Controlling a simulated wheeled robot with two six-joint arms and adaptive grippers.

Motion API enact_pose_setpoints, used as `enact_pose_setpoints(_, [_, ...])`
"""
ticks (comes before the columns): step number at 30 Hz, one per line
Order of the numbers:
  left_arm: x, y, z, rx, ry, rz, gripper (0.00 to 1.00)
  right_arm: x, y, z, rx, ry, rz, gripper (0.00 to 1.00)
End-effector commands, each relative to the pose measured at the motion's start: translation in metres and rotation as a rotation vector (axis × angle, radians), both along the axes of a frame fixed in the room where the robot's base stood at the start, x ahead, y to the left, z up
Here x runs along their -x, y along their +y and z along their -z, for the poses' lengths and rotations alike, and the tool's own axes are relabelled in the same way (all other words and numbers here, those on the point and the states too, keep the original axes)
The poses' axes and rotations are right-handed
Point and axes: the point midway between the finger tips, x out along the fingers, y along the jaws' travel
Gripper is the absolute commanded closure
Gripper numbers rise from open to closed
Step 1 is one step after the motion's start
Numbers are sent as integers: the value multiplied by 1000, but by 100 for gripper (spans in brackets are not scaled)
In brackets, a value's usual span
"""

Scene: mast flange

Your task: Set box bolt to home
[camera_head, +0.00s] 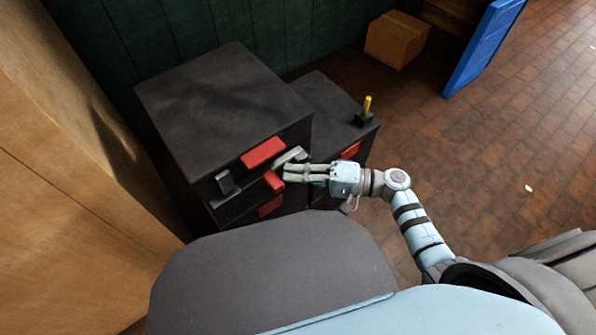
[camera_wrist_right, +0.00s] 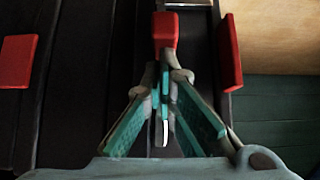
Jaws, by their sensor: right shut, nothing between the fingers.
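A dark box-shaped cabinet (camera_head: 215,100) has a bolt on its front, with a small red knob (camera_head: 273,181) and a grey metal piece (camera_head: 290,157) near it. My right gripper (camera_head: 287,173) is shut and empty, its fingertips right at the knob. In the right wrist view the knob (camera_wrist_right: 165,32) lies just beyond the closed fingertips (camera_wrist_right: 163,68); I cannot tell whether they touch. A grey bracket (camera_head: 227,183) sits left of the knob on the cabinet front. The bolt's exact position along its track is unclear. My left gripper is not in view.
A red panel (camera_head: 263,152) is above the knob. A lower dark cabinet (camera_head: 325,105) with a yellow-topped lever (camera_head: 367,106) stands to the right. A cardboard box (camera_head: 397,40) and a blue panel (camera_head: 484,48) are farther back. A wooden wall (camera_head: 70,190) is at left. The brick floor at right is mostly clear.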

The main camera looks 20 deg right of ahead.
Motion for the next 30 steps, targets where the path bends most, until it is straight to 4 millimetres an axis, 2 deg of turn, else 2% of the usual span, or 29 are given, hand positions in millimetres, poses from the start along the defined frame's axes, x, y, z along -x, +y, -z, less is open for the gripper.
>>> enact_pose_setpoints(6, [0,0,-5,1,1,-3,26,9,23,-1,-2,0,-1,100])
enact_pose_setpoints(20, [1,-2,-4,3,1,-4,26,10,22,0,0,0,-2,100])
enact_pose_setpoints(25, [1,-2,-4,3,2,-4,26,18,4,0,1,2,0,100])
enact_pose_setpoints(30, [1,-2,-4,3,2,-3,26,33,-32,1,3,3,0,100])
